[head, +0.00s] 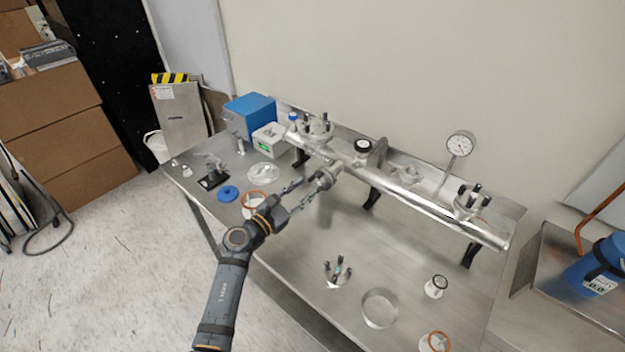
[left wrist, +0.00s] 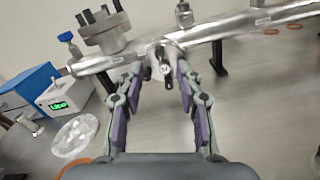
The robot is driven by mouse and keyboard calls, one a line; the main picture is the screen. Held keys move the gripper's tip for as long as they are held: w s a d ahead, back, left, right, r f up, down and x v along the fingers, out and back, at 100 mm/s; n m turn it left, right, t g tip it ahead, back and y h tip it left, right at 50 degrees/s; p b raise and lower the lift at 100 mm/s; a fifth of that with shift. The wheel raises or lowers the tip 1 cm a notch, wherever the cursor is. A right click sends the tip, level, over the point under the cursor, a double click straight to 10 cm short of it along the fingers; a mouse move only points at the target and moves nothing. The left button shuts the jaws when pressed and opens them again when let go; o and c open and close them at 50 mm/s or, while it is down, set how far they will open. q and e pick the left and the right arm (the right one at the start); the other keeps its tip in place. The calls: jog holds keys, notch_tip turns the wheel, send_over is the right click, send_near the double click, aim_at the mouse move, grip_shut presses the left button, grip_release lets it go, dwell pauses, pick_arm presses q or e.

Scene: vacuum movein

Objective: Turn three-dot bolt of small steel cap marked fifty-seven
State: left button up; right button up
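A steel manifold tube (head: 430,206) with several ports runs across the bench. A small steel port end (head: 325,179) sticks out from its near side; it also shows in the left wrist view (left wrist: 165,66), with a dark bolt-like part. My left gripper (head: 307,190) is open, its fingers pointing at this port end and spread to either side of it in the left wrist view (left wrist: 158,72). Contact cannot be told. A loose steel cap (head: 338,275) with several dark bolts stands on the bench. No marking fifty-seven or three dots can be read. My right gripper is out of view.
A bolted flange (head: 316,130), a dial gauge (head: 460,144) and another bolted flange (head: 469,202) rise from the manifold. A blue box (head: 249,114) stands at the back left. A steel ring (head: 380,308) lies at the front. Bare bench (head: 300,262) surrounds the loose cap.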

aim_at(316, 178)
pick_arm(q)
jog(key=x, duration=0.5)
jog(key=shift+a, duration=0.1)
grip_shut()
